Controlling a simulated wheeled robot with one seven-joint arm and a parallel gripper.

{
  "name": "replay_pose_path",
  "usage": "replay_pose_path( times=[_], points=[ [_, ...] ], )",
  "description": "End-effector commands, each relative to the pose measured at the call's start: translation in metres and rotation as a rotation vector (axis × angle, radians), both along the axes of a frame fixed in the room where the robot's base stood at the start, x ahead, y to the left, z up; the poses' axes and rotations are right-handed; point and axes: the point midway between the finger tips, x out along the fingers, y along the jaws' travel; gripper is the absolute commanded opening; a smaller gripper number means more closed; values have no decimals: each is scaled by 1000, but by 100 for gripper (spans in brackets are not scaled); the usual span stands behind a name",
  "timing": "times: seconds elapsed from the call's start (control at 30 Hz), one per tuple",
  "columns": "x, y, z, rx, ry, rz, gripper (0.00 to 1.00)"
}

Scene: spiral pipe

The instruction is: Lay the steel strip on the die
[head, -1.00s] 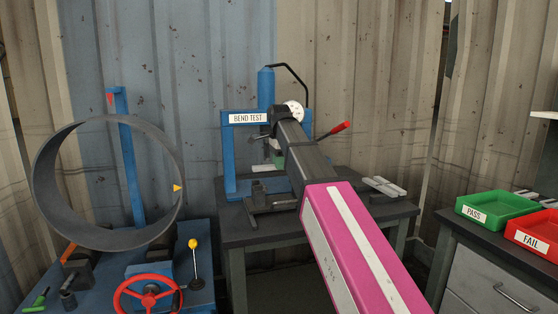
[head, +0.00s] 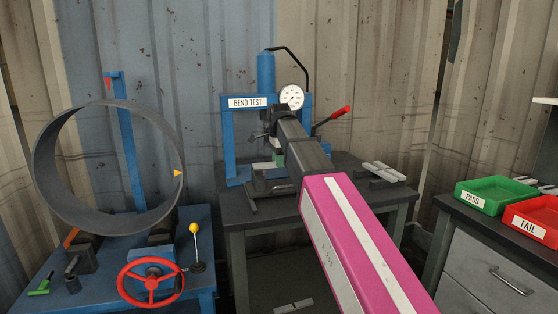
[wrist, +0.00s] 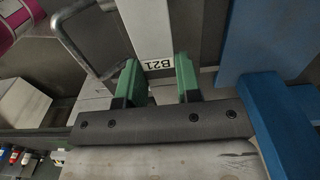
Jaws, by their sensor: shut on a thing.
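The pale steel strip, labelled B21 (wrist: 155,35), lies between the green fingers of my gripper (wrist: 157,66) in the wrist view. My gripper is shut on it, and the strip runs away past the fingertips. In the head view my gripper (head: 278,159) is in front of the blue bend test press (head: 235,140), inside its frame opening, with only a bit of green showing. The die cannot be made out clearly in either view; my arm and gripper cover much of the press's middle. I cannot tell whether the strip touches the die.
More pale strips (head: 384,172) lie on the dark bench (head: 345,210) to the right of the press. A green PASS tray (head: 490,190) and a red FAIL tray (head: 535,220) stand at right. A large ring (head: 52,195) with a red handwheel (head: 150,282) is at left.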

Motion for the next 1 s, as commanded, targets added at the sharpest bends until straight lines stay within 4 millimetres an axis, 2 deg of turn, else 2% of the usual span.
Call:
replay_pose_path(
  times=[0.03, 0.1, 0.13, 0.4, 0.57, 1.0],
  points=[
    [0, 0, 1, 0, 0, 0, 35],
    [0, 0, 1, 0, 0, 0, 58],
    [0, 0, 1, 0, 0, 0, 61],
    [0, 0, 0, 0, 1, 0, 61],
    [1, 0, 11, 0, 0, 0, 61],
    [1, 0, 85, 1, -2, 0, 61]
  ],
)
